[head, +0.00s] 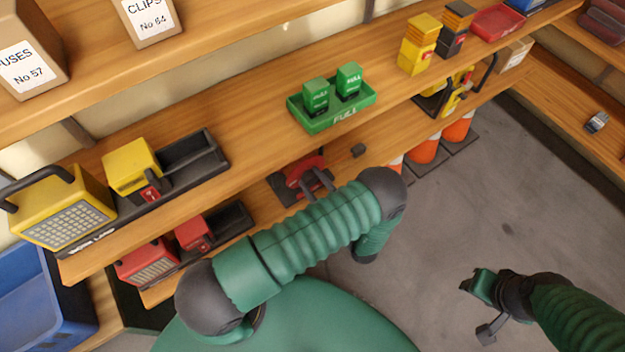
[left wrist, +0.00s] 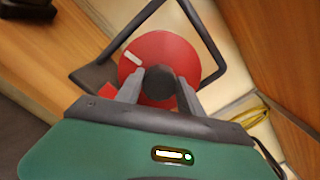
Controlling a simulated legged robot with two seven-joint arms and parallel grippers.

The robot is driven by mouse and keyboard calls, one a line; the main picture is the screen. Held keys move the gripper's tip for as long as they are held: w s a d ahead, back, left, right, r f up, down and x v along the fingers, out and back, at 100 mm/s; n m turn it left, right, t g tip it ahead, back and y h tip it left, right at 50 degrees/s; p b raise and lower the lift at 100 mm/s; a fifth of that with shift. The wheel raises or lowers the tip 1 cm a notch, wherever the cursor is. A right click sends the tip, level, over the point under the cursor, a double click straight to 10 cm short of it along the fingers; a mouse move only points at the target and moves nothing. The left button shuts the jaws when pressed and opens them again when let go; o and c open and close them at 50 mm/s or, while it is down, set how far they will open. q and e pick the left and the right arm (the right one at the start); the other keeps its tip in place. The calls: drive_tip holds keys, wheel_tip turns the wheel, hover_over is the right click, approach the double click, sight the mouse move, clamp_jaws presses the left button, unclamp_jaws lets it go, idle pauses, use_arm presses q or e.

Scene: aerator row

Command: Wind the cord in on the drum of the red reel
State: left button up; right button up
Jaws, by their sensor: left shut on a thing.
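The red reel (head: 296,169) sits on the lower shelf, partly hidden by my left arm. In the left wrist view its red disc (left wrist: 184,54) faces me, with a short white mark near its edge and a black tubular frame (left wrist: 205,38) around it. My left gripper (head: 318,181) is at the reel. In the left wrist view its grey fingers (left wrist: 160,92) are shut on a dark round knob (left wrist: 159,80) in front of the disc. The cord on the drum cannot be made out. My right gripper (head: 484,303) is over the floor, away from the shelves; its jaw state is unclear.
A green tray (head: 335,120) with two green blocks stands above the reel. A yellow reel (head: 458,92) and orange cones (head: 424,150) are to the right. Yellow and red lamps (head: 66,212) and a blue bin (head: 42,300) are at left. The floor (head: 520,190) at right is clear.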

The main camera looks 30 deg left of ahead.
use_arm(q)
drive_tip(key=shift+d+f+m, duration=0.15)
drive_tip(key=shift+f+m, duration=0.05)
drive_tip(key=shift+m, duration=0.8)
drive_tip(key=o, duration=1.4)
drive_tip(key=shift+c, duration=0.2)
drive_tip(key=shift+r, duration=0.1)
